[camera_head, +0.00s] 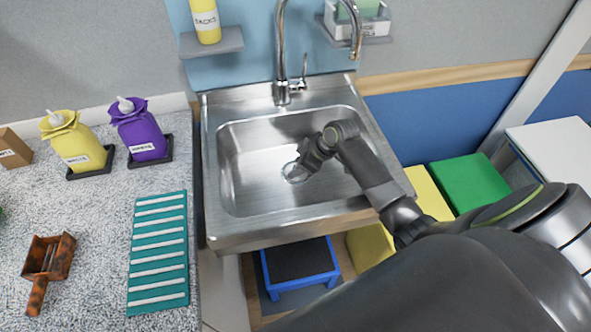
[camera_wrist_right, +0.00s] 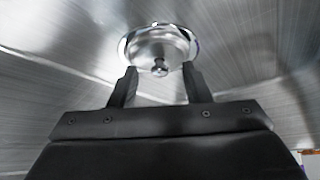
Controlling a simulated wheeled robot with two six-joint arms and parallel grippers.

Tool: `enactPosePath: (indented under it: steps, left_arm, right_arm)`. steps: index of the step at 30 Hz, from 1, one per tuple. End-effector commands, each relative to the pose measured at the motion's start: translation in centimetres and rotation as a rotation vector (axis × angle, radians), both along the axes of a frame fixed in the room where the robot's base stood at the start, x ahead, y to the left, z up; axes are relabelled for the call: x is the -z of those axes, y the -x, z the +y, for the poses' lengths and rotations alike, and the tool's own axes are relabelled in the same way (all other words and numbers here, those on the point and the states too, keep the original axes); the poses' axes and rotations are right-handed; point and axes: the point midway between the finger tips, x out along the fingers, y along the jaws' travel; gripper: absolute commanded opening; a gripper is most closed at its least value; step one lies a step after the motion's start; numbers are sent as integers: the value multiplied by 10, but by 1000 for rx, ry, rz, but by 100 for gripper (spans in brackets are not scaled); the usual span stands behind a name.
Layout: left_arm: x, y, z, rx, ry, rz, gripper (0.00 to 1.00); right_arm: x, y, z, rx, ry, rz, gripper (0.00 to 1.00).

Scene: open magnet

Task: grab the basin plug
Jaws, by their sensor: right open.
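The basin plug (camera_wrist_right: 160,47) is a round, shiny metal disc with a small knob in its middle. It sits on the bottom of the steel sink (camera_head: 240,188). In the head view the plug (camera_head: 290,174) shows only in part, beside my right gripper (camera_head: 302,172). In the right wrist view my right gripper (camera_wrist_right: 160,80) is open, with its two fingers apart and pointing at the plug. The knob appears between the fingertips. I cannot tell whether the fingers touch the plug. My left gripper is in neither view.
A curved faucet (camera_head: 281,60) stands at the sink's back edge. Left on the counter are a yellow bottle (camera_head: 75,143), a purple bottle (camera_head: 140,132), a teal striped mat (camera_head: 158,250) and a brown scoop (camera_head: 47,265). A blue stool (camera_head: 300,279) is below the sink.

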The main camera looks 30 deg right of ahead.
Motion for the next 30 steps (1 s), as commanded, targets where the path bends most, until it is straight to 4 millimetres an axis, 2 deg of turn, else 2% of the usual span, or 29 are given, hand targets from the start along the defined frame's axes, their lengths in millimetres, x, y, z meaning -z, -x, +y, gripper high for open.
enactPosePath:
  steps: [7, 15, 18, 26, 30]
  left_arm:
    - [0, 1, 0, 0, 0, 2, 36]
    - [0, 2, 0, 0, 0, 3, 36]
    - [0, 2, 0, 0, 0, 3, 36]
    - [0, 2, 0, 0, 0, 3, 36]
    - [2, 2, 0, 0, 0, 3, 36]
  right_arm:
    - [1, -1, 1, 0, 0, 0, 44]
    - [1, 0, 1, 0, 0, 0, 10]
    - [1, 0, 0, 0, 1, 1, 0]
    - [-1, -1, 0, 1, 1, -1, 0]
    - [-16, -1, 0, -1, 2, -4, 0]
